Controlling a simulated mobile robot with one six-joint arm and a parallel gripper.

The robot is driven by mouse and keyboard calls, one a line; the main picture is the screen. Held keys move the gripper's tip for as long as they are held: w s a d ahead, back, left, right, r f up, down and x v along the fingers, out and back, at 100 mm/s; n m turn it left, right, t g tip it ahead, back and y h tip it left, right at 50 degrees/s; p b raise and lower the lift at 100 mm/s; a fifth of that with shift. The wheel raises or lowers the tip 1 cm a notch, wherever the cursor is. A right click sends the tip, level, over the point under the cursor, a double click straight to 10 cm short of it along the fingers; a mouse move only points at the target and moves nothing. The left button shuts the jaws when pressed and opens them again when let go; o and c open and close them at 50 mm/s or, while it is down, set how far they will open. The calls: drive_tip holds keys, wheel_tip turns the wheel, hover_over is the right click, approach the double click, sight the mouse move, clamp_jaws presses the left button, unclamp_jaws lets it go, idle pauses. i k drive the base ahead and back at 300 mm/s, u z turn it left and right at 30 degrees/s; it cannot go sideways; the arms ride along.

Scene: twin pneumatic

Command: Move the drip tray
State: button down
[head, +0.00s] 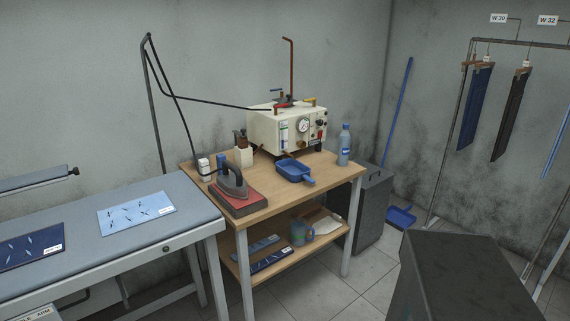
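A blue tray with a short handle (293,170), which looks like the drip tray, sits on the wooden table (330,176) in front of the cream steam generator (278,125). Its handle points toward the front right. It looks empty, but its inside is small in this view. It is below the generator's front face, and I cannot tell whether the two touch. My gripper is not in view.
A blue-labelled bottle (345,145) stands right of the tray. An iron (233,181) rests on a red pad (238,204) to the left. The padded ironing table (90,232) adjoins. A dark boxy form (460,280) fills the right foreground.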

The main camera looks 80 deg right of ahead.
sight(296, 172)
drive_tip(key=u, duration=0.85)
drive_tip(key=k, duration=2.55)
drive_tip(key=z, duration=0.45)
